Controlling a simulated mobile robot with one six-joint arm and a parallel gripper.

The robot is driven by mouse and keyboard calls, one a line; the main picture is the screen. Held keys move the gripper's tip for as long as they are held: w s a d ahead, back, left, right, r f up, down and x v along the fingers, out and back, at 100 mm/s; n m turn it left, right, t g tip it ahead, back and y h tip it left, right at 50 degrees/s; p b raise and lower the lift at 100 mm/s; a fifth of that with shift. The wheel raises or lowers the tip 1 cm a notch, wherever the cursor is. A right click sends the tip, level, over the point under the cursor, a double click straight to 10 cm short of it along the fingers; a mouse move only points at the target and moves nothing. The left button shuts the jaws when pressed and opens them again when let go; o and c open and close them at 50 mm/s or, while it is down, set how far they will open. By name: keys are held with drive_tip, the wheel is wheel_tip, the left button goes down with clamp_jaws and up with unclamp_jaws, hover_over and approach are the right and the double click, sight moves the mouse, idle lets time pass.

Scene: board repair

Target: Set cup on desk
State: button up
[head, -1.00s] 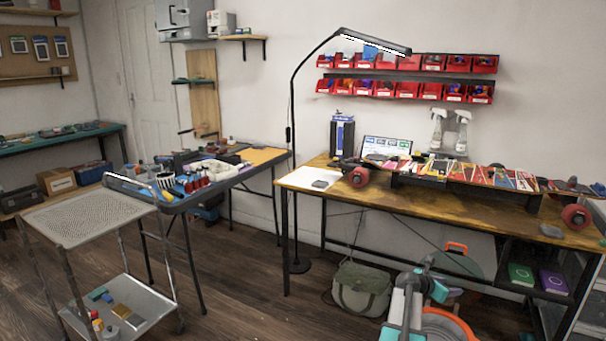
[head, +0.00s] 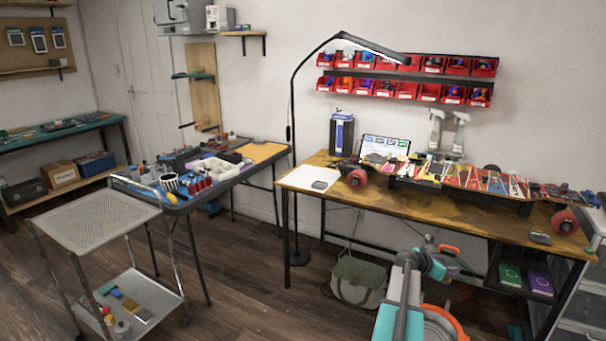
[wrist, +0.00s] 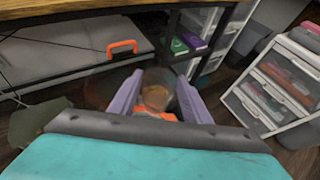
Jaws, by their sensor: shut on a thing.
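My gripper (wrist: 155,90) shows in the wrist view with its two grey-purple fingers around a see-through, brownish cup (wrist: 156,92). The cup's outline is faint, and its lower part is hidden by my wrist. In the head view my gripper is mostly hidden behind my teal wrist, low in front of the desk. The wooden desk (head: 430,213) stands against the wall. Its front edge also crosses the top of the wrist view (wrist: 60,10), beyond the cup.
The desk holds a skateboard-like rack (head: 470,180), a laptop (head: 385,148), red wheels and a white sheet (head: 307,179). Its front strip is mostly clear. A floor lamp (head: 293,130) stands at its left.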

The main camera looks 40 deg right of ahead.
drive_tip(key=shift+r+p, duration=2.3)
drive_tip(key=shift+r, duration=0.45)
drive_tip(key=shift+d, duration=0.1)
